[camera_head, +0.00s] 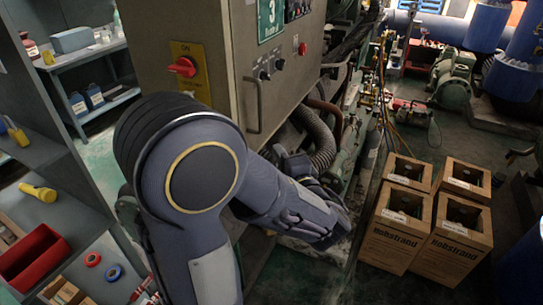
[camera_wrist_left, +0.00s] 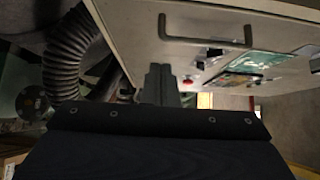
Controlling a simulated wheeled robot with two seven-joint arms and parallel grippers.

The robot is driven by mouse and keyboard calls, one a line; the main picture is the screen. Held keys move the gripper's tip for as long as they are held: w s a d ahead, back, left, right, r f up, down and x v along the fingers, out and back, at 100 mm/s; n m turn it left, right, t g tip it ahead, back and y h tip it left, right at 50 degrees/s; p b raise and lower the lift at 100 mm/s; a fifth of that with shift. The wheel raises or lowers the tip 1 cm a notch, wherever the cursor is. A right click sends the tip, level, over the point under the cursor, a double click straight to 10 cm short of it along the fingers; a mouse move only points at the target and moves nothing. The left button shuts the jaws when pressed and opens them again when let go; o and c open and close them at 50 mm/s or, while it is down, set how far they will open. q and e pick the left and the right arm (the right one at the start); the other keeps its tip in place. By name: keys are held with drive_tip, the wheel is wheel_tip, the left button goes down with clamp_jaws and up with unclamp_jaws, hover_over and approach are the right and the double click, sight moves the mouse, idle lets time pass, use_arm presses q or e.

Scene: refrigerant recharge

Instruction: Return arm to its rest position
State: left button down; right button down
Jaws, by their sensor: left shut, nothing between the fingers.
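My left arm reaches in from the lower middle of the head view, in front of the grey control cabinet (camera_head: 215,50). Its gripper (camera_head: 338,232) is beside the cabinet's lower right side, near the hoses and left of the cardboard boxes. In the left wrist view the gripper's fingers (camera_wrist_left: 160,84) are together and empty, close to the cabinet face with its metal handle (camera_wrist_left: 205,42). I see no contact with the cabinet. The dark wrist housing hides the lower part of that view. My right gripper is not in view.
Several open cardboard boxes (camera_head: 398,232) stand on the floor at right. A corrugated hose (camera_head: 318,135) and machinery lie beside the cabinet. A red rotary switch (camera_head: 183,66) is on the cabinet's left side. Shelves with a red bin (camera_head: 35,258) and a yellow flashlight (camera_head: 38,192) are at left.

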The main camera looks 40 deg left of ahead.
use_arm(q)
drive_tip(key=s+p, duration=0.1)
drive_tip(key=s, duration=0.8)
drive_tip(key=shift+a, duration=0.45)
